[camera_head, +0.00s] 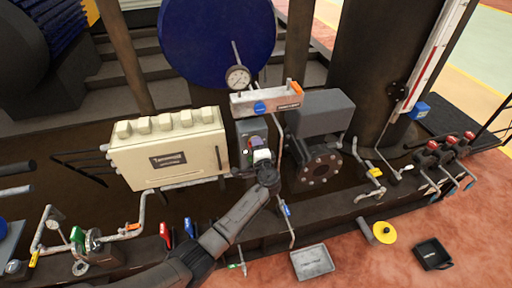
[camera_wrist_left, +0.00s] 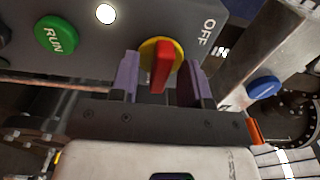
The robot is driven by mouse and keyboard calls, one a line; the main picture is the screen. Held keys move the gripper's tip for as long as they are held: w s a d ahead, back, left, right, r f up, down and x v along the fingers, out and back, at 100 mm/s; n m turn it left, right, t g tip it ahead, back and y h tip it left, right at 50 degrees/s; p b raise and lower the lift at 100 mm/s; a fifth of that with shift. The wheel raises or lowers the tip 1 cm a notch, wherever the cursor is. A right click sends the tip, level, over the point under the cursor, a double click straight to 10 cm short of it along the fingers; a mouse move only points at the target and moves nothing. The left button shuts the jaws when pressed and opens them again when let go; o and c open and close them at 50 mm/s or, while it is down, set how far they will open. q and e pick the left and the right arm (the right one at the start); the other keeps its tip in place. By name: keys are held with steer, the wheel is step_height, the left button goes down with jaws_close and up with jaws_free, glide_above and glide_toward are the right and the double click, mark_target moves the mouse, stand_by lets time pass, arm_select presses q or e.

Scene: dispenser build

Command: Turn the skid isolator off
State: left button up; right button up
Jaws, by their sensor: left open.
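The skid isolator shows in the left wrist view as a red handle (camera_wrist_left: 163,66) on a round yellow plate (camera_wrist_left: 147,52), on a grey panel face. The handle runs nearly straight up and down in that picture. The "OFF" mark (camera_wrist_left: 208,32) is to its right, turned on its side. My left gripper (camera_wrist_left: 160,75) is open, with one purple finger to each side of the handle and visible gaps between. In the head view my left gripper (camera_head: 258,157) is at the front of the grey isolator box (camera_head: 252,128) and hides the handle.
A green RUN button (camera_wrist_left: 55,35) and a lit white lamp (camera_wrist_left: 106,13) are left of the handle. A cream junction box (camera_head: 168,150) stands left of the isolator box and a grey motor housing (camera_head: 319,112) right. A gauge (camera_head: 238,78) and manifold (camera_head: 268,101) are above.

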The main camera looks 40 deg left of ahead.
arm_select(q)
steer(key=shift+a, duration=0.15)
steer(key=shift+c, duration=0.3)
jaws_close()
steer(key=shift+f+b, duration=0.15)
steer(key=shift+b, duration=0.3)
steer(key=n+b, duration=1.4)
steer(key=b, duration=0.3)
steer(key=shift+f, duration=0.1)
steer(key=n+b, duration=0.2)
steer(key=n, duration=0.1)
steer(key=shift+b, duration=0.35)
steer(key=shift+r+n+b, duration=0.2)
steer(key=shift+n+b, duration=0.1)
steer(key=shift+n, duration=0.1)
